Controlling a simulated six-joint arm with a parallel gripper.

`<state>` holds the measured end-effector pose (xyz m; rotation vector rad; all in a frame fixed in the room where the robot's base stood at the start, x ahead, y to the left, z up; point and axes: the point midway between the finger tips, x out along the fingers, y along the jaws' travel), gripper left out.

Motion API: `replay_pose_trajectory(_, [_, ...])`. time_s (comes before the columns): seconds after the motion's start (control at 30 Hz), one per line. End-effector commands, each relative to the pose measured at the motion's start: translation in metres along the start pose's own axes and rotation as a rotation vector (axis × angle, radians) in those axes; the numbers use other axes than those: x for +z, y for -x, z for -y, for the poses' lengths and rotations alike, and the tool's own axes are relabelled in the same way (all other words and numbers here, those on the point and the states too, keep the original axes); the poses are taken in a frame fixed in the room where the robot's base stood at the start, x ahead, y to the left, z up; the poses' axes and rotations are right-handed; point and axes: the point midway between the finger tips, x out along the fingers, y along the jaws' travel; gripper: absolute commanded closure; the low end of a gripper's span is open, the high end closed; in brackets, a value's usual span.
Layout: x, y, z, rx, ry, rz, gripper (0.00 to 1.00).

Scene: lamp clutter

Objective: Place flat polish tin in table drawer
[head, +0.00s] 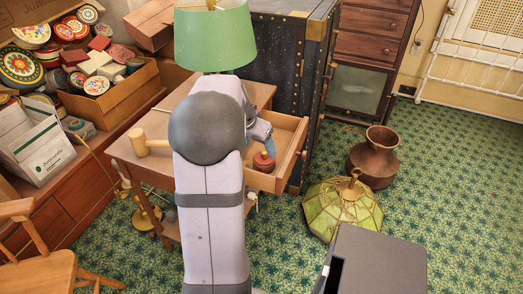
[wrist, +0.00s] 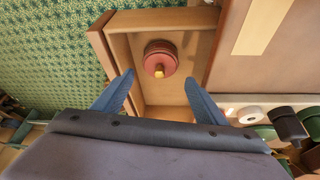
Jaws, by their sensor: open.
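The table drawer (head: 291,150) is pulled open on the right side of the wooden table; its inside also shows in the wrist view (wrist: 197,18). A round, dark red lidded tin (head: 263,162) with a small knob is in the drawer, also seen in the wrist view (wrist: 160,52). I cannot tell whether it is the flat polish tin. My gripper (head: 262,138) is over the drawer; in the wrist view its blue fingers (wrist: 159,80) are open and apart from the red tin, with nothing between them.
A wooden mallet (head: 149,142) lies on the table's left, and a green lamp (head: 214,36) stands behind my arm. Cardboard boxes with several round tins (head: 97,84) are at left. A stained-glass shade (head: 343,208) and a copper vase (head: 375,158) stand on the floor at right.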

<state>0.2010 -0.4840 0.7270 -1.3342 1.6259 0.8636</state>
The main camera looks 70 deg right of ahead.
Motion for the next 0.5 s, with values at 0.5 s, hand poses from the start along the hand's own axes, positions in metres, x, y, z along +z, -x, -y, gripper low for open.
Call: replay_pose_trajectory(0.5, [0.0, 0.031, 0.0, 0.001, 0.001, 0.0, 0.34])
